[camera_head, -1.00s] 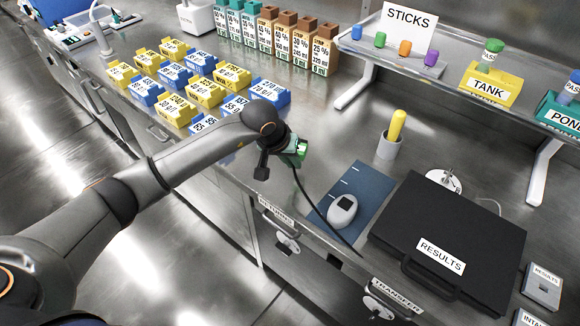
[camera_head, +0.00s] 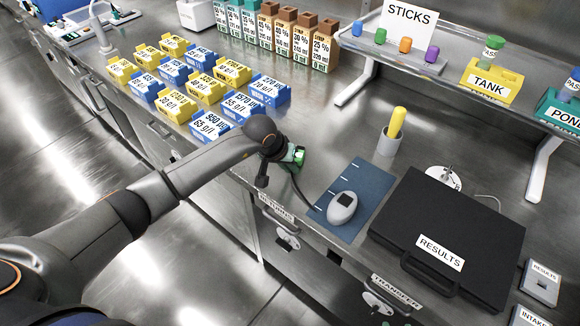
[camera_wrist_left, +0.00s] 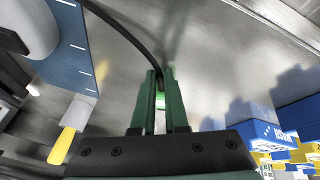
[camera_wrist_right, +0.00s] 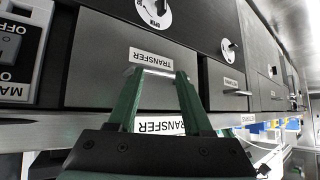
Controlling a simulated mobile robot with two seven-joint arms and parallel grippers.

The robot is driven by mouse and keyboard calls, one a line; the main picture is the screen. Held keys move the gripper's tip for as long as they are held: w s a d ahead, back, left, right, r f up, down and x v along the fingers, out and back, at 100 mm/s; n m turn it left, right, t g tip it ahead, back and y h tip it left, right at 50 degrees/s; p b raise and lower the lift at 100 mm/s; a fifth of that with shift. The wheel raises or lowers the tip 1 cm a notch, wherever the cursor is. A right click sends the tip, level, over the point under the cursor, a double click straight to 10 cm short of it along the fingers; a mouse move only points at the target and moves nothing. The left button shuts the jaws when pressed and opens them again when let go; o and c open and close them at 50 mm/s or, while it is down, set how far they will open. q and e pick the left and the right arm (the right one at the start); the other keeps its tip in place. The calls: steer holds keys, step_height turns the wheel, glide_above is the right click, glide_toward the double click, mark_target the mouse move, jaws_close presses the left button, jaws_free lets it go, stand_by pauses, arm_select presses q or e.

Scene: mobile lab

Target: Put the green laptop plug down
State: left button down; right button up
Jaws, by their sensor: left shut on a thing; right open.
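My left gripper (camera_head: 296,157) is shut on the green laptop plug (camera_head: 299,154), low over the bare metal counter near its front edge. In the left wrist view the fingers (camera_wrist_left: 160,98) close around the plug (camera_wrist_left: 160,101), mostly hidden between them with a green glow. A dark cable (camera_wrist_left: 125,35) runs from it. I cannot tell whether the plug touches the counter. My right gripper (camera_wrist_right: 158,78) is open and empty, facing a drawer labelled TRANSFER (camera_wrist_right: 210,65); it is outside the head view.
Blue and yellow labelled blocks (camera_head: 205,88) stand left of the plug. A blue mat (camera_head: 360,185) with a white device (camera_head: 342,207) lies to the right, beside a black RESULTS case (camera_head: 450,235). A grey cup (camera_head: 389,142) holds a yellow stick. Bare counter lies behind the plug.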

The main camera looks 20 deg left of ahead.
arm_select(q)
steer(key=shift+f+b, duration=0.35)
steer(key=c, duration=0.9)
jaws_free()
steer(key=shift+c, duration=0.2)
